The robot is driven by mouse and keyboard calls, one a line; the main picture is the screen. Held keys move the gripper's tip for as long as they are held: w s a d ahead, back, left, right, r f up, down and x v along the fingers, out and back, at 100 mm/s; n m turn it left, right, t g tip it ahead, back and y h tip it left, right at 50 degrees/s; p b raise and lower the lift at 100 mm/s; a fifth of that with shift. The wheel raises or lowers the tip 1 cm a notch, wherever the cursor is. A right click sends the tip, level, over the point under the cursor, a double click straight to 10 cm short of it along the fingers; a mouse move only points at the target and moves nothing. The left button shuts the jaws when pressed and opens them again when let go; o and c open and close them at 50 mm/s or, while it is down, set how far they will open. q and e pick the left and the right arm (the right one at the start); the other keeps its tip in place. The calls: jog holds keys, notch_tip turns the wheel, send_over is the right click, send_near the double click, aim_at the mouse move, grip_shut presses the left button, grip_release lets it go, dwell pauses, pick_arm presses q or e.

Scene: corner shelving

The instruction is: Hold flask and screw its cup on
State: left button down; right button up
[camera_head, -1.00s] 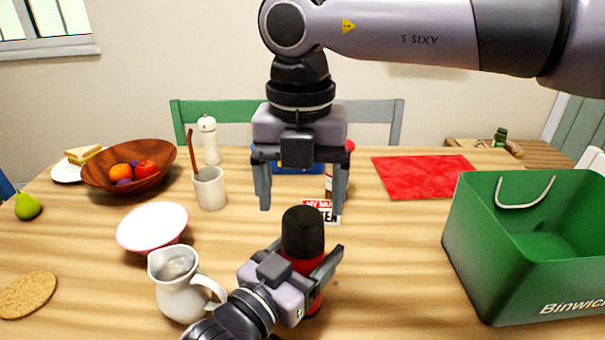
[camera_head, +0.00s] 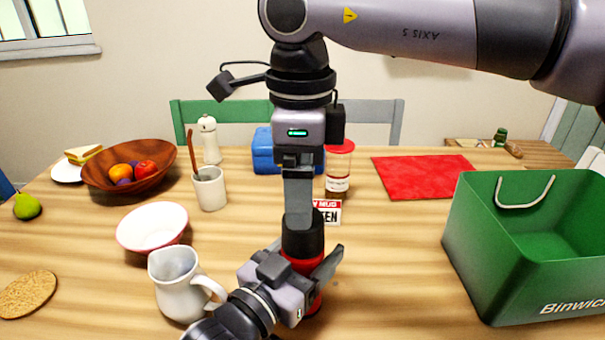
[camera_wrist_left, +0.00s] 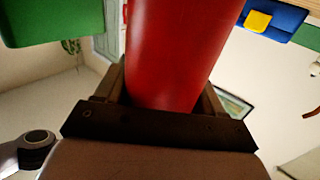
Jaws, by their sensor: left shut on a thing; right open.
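The flask (camera_head: 314,300) is red with a black cup (camera_head: 303,240) at its top, and it stands upright near the table's front middle. My left gripper (camera_head: 308,276) is shut on the red body, which also fills the middle of the left wrist view (camera_wrist_left: 175,50). My right gripper (camera_head: 299,222) points straight down from above, its fingers at the black cup's upper part. It is seen edge-on, so the near finger hides the far one. I cannot tell whether the fingers touch the cup, or whether the cup sits fully down on the flask.
A white jug (camera_head: 178,285) stands close left of my left gripper. A green bin (camera_head: 480,270) stands at right. The table between flask and bin is clear.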

aim_at(303, 269)
jog(key=n, duration=0.4)
jog(key=shift+r+n, duration=0.15)
jog(key=shift+n, duration=0.25)
jog(key=n, duration=0.3)
jog(key=shift+r, duration=0.1)
jog(key=n, duration=0.6)
jog(key=shift+w+d+r, duration=0.1)
jog(key=shift+r, duration=0.1)
jog(key=shift+f, duration=4.05)
